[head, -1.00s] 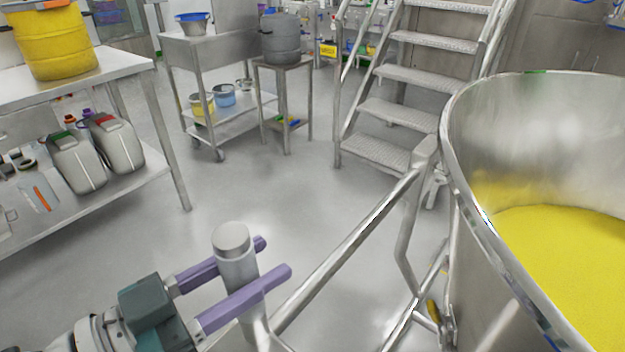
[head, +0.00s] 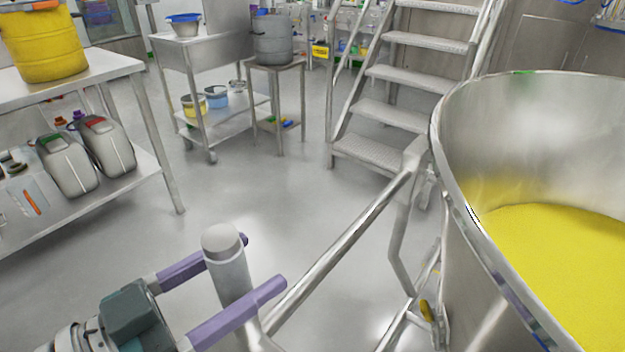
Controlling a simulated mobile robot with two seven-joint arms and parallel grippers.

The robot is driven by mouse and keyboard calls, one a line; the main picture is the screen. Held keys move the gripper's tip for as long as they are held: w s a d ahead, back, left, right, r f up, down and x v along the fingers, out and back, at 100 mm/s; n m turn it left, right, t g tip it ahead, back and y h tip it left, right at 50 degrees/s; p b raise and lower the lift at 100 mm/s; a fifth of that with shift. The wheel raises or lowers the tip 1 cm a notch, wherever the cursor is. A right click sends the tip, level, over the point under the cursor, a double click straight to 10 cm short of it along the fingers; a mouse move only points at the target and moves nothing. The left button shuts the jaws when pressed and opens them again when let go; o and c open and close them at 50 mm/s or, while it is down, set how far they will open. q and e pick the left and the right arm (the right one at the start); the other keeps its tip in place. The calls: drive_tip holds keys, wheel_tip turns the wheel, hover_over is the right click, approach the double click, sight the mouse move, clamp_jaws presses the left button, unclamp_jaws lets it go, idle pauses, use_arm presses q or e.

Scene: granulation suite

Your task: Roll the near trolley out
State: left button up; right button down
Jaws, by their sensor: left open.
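The near trolley is a steel frame with a long push bar (head: 340,244) and a capped upright post (head: 226,268) at its near left end. It carries a large steel bowl (head: 462,190) of yellow powder (head: 560,255) at the right. My left gripper (head: 232,290) is open, its two purple fingers on either side of the capped post. I cannot tell whether either finger touches it. The trolley's lower frame and wheels are mostly out of view. My right gripper does not show.
A steel table (head: 110,68) with a yellow drum (head: 45,48) and canisters on its shelf stands left. A wheeled cart (head: 200,52) and a small stand (head: 278,66) with a grey pot are behind. Steel stairs (head: 385,115) rise beyond the bowl. The floor (head: 240,190) between is clear.

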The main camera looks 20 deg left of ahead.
use_arm(q)
drive_tip(key=v, duration=0.9)
drive_tip(key=shift+w, duration=0.1)
